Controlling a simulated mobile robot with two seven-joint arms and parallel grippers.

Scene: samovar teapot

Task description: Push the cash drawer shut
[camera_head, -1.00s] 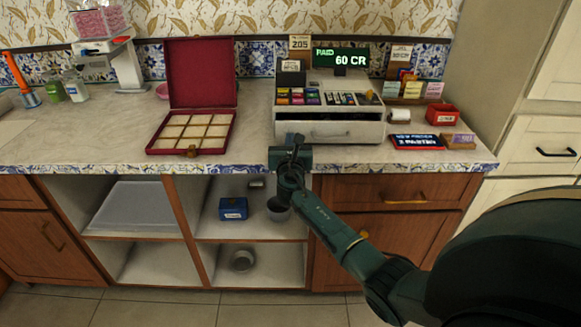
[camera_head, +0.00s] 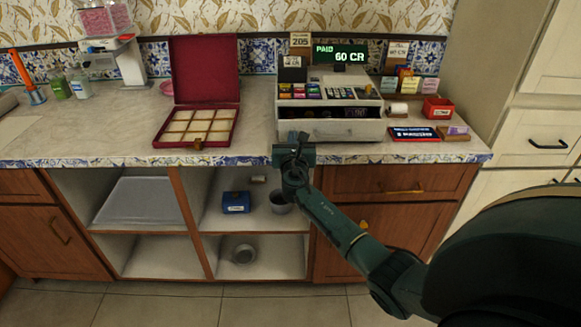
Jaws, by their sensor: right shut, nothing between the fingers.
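The cash drawer (camera_head: 345,131) is the pale front part of the cash register (camera_head: 322,84) on the counter. It stands out from the register, and a dark strip of its inside shows above the drawer front. My right gripper (camera_head: 293,138) is shut and empty. It is in front of the drawer's left end, over the counter's front edge in the picture. I cannot tell whether its fingertips touch the drawer. My left gripper is not in view.
An open red box (camera_head: 196,142) with compartments lies left of the register. A paper roll (camera_head: 398,108), a red bin (camera_head: 437,108) and a dark sign (camera_head: 413,133) stand at the right. Bare counter (camera_head: 257,115) lies between box and register.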

